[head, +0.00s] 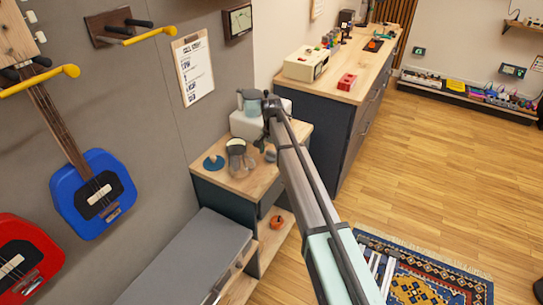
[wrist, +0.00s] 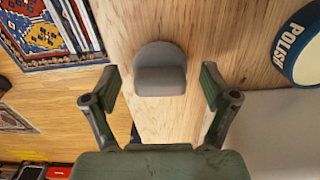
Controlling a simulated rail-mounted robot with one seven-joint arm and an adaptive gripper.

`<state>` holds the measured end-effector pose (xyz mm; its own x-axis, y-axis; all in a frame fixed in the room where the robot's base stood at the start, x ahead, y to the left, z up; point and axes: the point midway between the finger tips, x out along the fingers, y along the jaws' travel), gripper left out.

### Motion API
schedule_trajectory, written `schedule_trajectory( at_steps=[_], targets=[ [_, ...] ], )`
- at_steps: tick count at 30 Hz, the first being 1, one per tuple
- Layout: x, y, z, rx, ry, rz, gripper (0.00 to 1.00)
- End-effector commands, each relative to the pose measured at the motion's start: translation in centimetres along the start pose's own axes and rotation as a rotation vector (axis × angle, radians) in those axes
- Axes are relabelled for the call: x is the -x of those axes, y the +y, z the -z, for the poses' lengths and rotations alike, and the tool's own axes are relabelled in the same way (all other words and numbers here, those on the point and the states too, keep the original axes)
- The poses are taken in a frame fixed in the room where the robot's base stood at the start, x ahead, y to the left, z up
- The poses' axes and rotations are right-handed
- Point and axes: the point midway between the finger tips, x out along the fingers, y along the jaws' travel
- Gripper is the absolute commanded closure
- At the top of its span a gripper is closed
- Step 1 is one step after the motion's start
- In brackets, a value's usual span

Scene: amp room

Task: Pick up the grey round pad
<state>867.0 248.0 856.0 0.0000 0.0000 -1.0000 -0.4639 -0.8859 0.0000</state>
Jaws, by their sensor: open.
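The grey round pad (wrist: 160,70) rests on a light wooden surface in the wrist view, centred beyond my fingertips. In the head view a small grey shape (head: 270,154) on the wooden cabinet top seems to be the same pad, partly hidden by my arm. My gripper (wrist: 161,82) is open and empty, one finger on each side of the pad in the picture. The fingers do not visibly touch it. In the head view my gripper (head: 261,143) is small and dark, above the cabinet top.
A round blue polish tin (wrist: 292,52) is at the right of the wrist view, beside a pale flat surface (wrist: 275,125). In the head view a white box (head: 245,124) stands at the back of the small cabinet. A taller counter (head: 340,85) rises behind.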

Motion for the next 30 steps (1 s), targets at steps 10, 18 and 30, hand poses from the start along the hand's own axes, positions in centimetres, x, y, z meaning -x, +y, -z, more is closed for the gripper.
schedule_trajectory(
  at_steps=[10, 18, 30],
  targets=[
    [0.0, 0.0, 0.0, 0.000, 0.000, 0.000, 0.80],
    [0.0, 0.0, 0.0, 0.000, 0.000, 0.000, 0.80],
    [2.7, 0.0, 0.0, 0.000, 0.001, 0.001, 0.80]
  ],
)
